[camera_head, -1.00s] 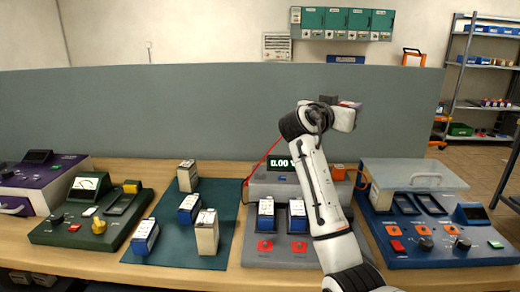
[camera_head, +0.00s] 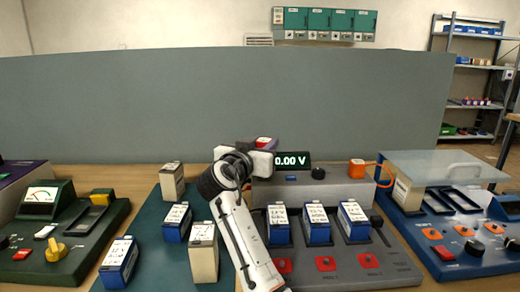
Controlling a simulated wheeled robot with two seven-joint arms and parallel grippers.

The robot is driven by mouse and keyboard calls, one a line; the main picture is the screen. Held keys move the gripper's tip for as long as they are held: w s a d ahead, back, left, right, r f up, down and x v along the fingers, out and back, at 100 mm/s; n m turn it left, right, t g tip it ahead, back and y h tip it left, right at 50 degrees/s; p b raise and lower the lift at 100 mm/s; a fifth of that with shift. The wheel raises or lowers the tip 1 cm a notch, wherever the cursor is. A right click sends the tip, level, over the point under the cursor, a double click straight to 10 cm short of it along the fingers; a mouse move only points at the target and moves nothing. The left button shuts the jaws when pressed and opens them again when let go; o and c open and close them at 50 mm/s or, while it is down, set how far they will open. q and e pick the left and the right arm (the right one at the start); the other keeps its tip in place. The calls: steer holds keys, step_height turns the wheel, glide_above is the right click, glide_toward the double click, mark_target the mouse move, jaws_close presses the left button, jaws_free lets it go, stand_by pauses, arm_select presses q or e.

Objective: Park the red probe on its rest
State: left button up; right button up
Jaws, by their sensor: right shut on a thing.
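My right gripper (camera_head: 262,158) is shut, just left of the green display, in front of the grey partition. The red probe in it cannot be made out clearly, as the wrist and jaws cover it. The grey tester (camera_head: 335,191) stands on the bench with its display (camera_head: 292,160) reading 0.00 V. Three blue-and-white batteries stand in its bays, one of them the middle battery (camera_head: 316,222). My right forearm crosses the tester's left side and hides that part; I cannot make out the probe's rest. My left gripper is not in view.
A teal mat (camera_head: 150,225) with several batteries lies to the left. A green device (camera_head: 62,235) stands beyond it. A blue unit (camera_head: 440,215) with a raised clear lid is at the right.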

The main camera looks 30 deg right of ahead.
steer(key=shift+s+f+b, duration=0.2)
steer(key=shift+f+b, duration=0.15)
steer(key=shift+f, duration=0.2)
steer(key=shift+w+f+b, duration=0.1)
steer(key=shift+f+b, duration=1.05)
steer(key=shift+f, duration=1)
steer(key=shift+a+b, duration=0.1)
steer(key=shift+b, duration=0.35)
steer(key=shift+f+b, duration=0.4)
steer(key=shift+r, duration=0.3)
steer(key=shift+r+p, duration=0.4)
steer(key=shift+r, duration=0.15)
